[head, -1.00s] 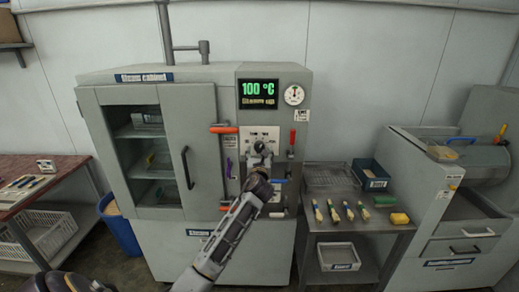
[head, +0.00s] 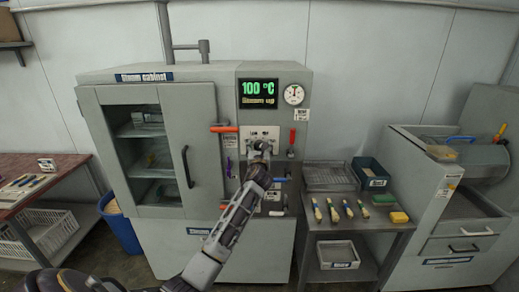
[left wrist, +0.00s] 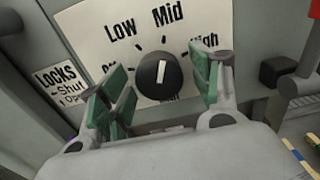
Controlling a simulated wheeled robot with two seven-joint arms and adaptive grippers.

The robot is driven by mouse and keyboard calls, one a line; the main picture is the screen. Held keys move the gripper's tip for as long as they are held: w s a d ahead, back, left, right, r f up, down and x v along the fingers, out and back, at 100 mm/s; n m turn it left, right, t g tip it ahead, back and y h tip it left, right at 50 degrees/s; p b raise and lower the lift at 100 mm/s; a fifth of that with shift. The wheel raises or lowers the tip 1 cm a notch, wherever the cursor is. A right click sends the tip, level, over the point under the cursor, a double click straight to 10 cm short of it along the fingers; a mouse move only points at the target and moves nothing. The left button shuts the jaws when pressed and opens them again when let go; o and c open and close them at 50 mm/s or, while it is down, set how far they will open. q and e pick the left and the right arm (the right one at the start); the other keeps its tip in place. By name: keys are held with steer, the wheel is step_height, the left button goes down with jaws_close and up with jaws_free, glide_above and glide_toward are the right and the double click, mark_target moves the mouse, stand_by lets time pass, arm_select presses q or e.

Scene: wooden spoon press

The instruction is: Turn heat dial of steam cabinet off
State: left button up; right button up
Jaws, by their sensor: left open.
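The steam cabinet (head: 165,230) stands in the middle of the head view, with its display (head: 259,93) reading 100 °C in green. Its black heat dial (left wrist: 157,76) shows in the left wrist view on a white plate marked Low, Mid and High; the Off end is partly hidden. The dial's white mark points up, roughly at Mid. My left gripper (left wrist: 158,88) is open, with green-padded fingers on either side of the dial, not visibly closed on it. In the head view my left gripper (head: 258,150) covers the dial. My right gripper is not in view.
Orange-handled levers (head: 224,129) and a red lever (head: 292,136) flank the control panel. The black door handle (head: 188,167) is to its left.

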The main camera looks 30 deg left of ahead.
arm_select(q)
steer(key=shift+c, duration=0.5)
steer(key=c, duration=0.9)
steer(key=shift+c, duration=0.2)
